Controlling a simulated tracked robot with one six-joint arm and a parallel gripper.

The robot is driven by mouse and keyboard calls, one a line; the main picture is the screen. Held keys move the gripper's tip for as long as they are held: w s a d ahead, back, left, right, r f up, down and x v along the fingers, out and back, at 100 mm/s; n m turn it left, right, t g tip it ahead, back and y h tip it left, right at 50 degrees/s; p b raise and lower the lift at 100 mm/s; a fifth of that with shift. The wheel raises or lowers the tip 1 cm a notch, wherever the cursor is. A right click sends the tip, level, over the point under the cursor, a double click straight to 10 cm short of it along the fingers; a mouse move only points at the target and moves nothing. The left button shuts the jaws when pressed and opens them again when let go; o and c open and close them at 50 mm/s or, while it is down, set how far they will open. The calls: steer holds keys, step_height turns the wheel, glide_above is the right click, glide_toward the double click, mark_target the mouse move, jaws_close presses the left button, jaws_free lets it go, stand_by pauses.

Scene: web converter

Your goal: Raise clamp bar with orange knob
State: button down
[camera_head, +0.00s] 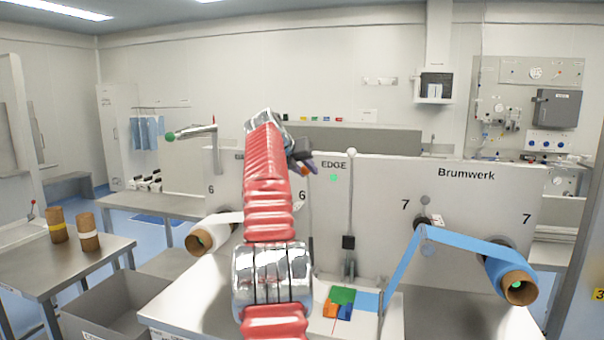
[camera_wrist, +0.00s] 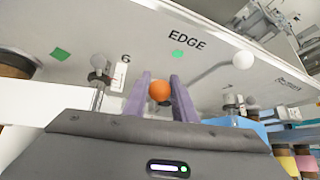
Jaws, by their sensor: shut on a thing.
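The orange knob (camera_wrist: 159,90) sits between the two purple fingers of my gripper (camera_wrist: 160,98) in the wrist view. The fingers are shut on it from both sides. In the head view my gripper (camera_head: 306,165) is at the upright machine panel, just left of the EDGE label, and a bit of the orange knob (camera_head: 304,171) shows there. The clamp bar cannot be made out clearly; my red arm and gripper cover that area in the head view.
A lever with a white ball (camera_head: 351,153) stands right of my gripper; the ball also shows in the wrist view (camera_wrist: 243,60). Blue web (camera_head: 455,246) runs to a roll (camera_head: 512,280) at right. A white roll (camera_head: 212,235) is left of my arm. Coloured pieces (camera_head: 340,303) lie below.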

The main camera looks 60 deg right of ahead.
steer(key=shift+d+f, duration=0.2)
steer(key=shift+d, duration=0.1)
stand_by(0.4)
steer(key=c, duration=1.8)
jaws_free()
steer(key=o, duration=0.3)
steer(key=shift+r, duration=0.15)
steer(key=shift+o, duration=0.2)
steer(key=shift+r, duration=0.1)
steer(key=v, duration=1.3)
steer(key=shift+a+r, duration=0.25)
steer(key=shift+w, duration=0.1)
steer(key=shift+c, duration=0.3)
